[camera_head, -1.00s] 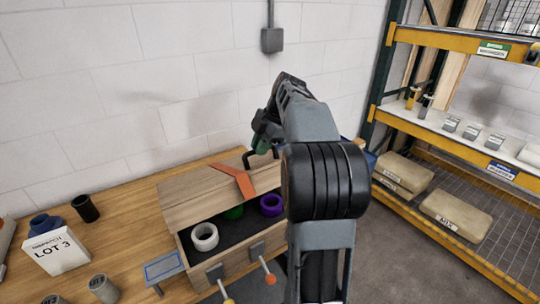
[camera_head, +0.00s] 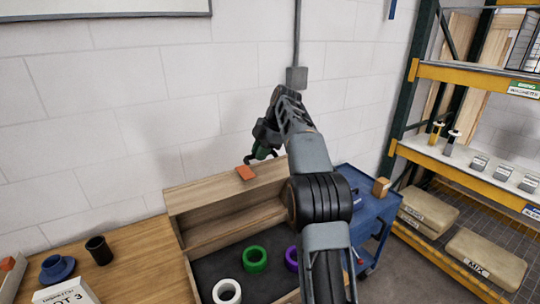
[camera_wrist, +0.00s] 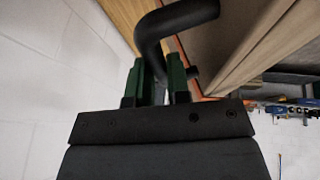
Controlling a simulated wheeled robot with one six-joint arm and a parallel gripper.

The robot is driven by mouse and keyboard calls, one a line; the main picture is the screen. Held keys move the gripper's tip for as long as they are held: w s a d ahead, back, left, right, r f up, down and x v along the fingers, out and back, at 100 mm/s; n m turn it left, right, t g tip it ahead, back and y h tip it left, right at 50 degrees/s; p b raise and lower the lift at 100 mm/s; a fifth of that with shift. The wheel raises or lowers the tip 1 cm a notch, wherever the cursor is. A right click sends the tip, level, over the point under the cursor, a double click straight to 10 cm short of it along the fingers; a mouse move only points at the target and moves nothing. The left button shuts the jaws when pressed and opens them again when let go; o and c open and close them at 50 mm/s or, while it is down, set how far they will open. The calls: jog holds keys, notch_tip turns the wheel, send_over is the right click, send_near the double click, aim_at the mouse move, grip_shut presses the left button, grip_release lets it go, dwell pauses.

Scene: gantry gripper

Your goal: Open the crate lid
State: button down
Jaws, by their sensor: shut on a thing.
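The wooden crate stands on the bench, and its dark inner floor (camera_head: 208,272) shows in the head view. Its wooden lid (camera_head: 205,193) is swung up at the back, standing steeply, with an orange piece (camera_head: 245,173) at its upper edge. My gripper (camera_head: 262,152) is at that upper edge. In the wrist view my gripper (camera_wrist: 162,75) has its green fingers shut on the bent black lid handle (camera_wrist: 178,20). A white ring (camera_head: 226,291), a green ring (camera_head: 254,259) and a purple ring (camera_head: 291,258) lie inside the crate. My arm hides the crate's right part.
A blue cart (camera_head: 372,212) is right of my arm, with a shelf rack (camera_head: 470,80) beyond. The block wall is close behind the lid.

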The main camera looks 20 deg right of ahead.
jog(key=shift+w+a+f, duration=0.15)
jog(key=shift+w+f, duration=0.2)
jog(key=shift+w, duration=0.1)
jog(key=c, duration=1.5)
grip_release()
jog(key=shift+c, duration=0.2)
jog(key=o, duration=0.3)
jog(key=shift+w, duration=0.25)
jog(key=shift+o, duration=0.7)
jog(key=shift+s+r, duration=0.1)
jog(key=shift+r, duration=0.05)
